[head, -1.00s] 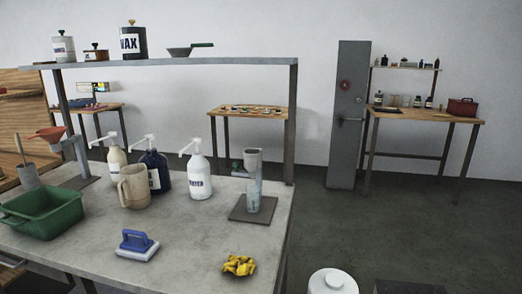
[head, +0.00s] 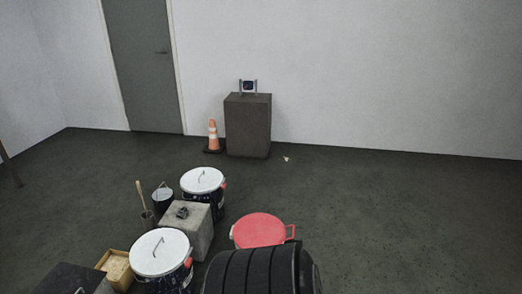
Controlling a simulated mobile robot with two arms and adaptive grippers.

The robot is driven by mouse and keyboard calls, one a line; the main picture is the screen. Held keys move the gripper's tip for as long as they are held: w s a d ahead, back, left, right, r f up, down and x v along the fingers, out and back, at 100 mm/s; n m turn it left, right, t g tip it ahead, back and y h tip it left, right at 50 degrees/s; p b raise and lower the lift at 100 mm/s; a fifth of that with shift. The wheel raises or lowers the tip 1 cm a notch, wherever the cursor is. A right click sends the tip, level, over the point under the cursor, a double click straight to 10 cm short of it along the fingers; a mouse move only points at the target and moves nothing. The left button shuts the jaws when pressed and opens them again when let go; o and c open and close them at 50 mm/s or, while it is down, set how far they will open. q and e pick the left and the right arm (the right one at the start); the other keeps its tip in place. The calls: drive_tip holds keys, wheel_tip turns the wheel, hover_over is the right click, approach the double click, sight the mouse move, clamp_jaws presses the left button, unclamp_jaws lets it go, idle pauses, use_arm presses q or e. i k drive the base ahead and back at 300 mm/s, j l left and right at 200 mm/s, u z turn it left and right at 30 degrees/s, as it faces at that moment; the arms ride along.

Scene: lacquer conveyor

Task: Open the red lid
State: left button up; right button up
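A red round lid (head: 260,230) shows in the lower middle of the head view. It looks flat and in place, with a red handle at its right side. Its container is hidden below the lid and behind a dark ribbed cylinder. Neither of my grippers is in view.
The dark ribbed cylinder (head: 258,271) stands in front of the red lid. Two white-lidded buckets (head: 160,252), a grey block (head: 187,228) and a wooden box (head: 117,267) stand to its left. A cone (head: 212,136) and a dark pedestal (head: 247,125) stand by the wall. Floor at right is clear.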

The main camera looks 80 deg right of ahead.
sight(253, 229)
drive_tip(key=z, duration=2.95)
